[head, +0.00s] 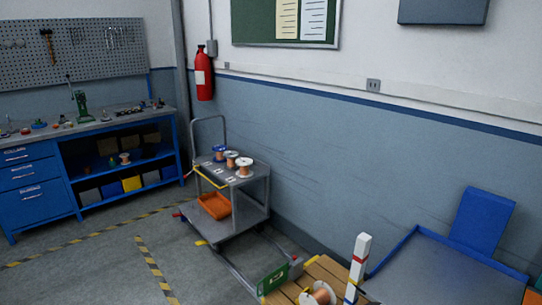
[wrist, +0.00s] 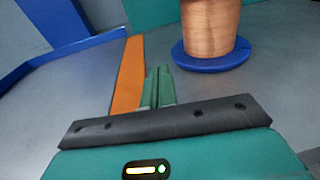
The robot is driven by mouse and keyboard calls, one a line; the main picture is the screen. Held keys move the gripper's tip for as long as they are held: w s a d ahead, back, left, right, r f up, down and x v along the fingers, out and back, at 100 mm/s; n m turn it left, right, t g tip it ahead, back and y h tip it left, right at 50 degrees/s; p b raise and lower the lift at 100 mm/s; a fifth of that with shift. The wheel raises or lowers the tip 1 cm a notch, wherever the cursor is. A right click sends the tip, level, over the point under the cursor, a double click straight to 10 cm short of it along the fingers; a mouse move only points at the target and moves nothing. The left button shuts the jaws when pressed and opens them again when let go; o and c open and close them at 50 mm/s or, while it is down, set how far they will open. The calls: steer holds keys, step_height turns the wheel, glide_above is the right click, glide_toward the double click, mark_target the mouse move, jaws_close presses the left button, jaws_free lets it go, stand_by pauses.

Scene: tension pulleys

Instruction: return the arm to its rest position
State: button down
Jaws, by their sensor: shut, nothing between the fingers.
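My gripper (wrist: 158,88) shows in the wrist view as two green fingers pressed together, with nothing between them. Its teal body and dark bar fill the bottom of that view. The fingers point over a grey surface (wrist: 80,85). A copper-wound spool with a blue base flange (wrist: 212,55) stands upright beyond and to the right of the fingertips, apart from them. Its top is cut off by the frame. My arm and gripper cannot be made out in the head view.
An orange strip (wrist: 128,75) lies just left of the fingers; a blue rim (wrist: 70,55) runs behind. In the head view, a trolley with spools (head: 230,172), a workbench (head: 95,165), a banded white post (head: 358,262) and a blue-rimmed grey tray (head: 402,245) stand around. Open floor lies left.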

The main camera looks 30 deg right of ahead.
steer(key=w+a+r+m+g, duration=0.4)
steer(key=w+r+m+g, duration=0.3)
steer(key=r+m, duration=0.3)
steer(key=w+a+r+m+g, duration=0.4)
steer(key=w+r+m+g, duration=0.3)
steer(key=r+m, duration=0.3)
steer(key=w+a+r+m+t+y, duration=0.2)
steer(key=w+a+t+y, duration=0.3)
steer(key=w+a, duration=0.85)
steer(key=w+a+r+m+t+y, duration=0.2)
steer(key=w+a+t+y, duration=0.35)
steer(key=w+a, duration=0.8)
steer(key=a+r+n+t+y, duration=0.1)
steer(key=a+r+t+y, duration=0.1)
steer(key=a, duration=0.9)
steer(key=a+r+n+t+y, duration=0.2)
steer(key=a+r+t, duration=0.1)
steer(key=a, duration=0.8)
steer(key=a+r+n+t+y, duration=0.2)
steer(key=a+r+t, duration=0.1)
steer(key=a, duration=0.8)
steer(key=shift+s+r, duration=0.15)
steer(key=shift+r, duration=0.6)
steer(key=shift+s+d, duration=0.15)
steer(key=shift+d, duration=0.05)
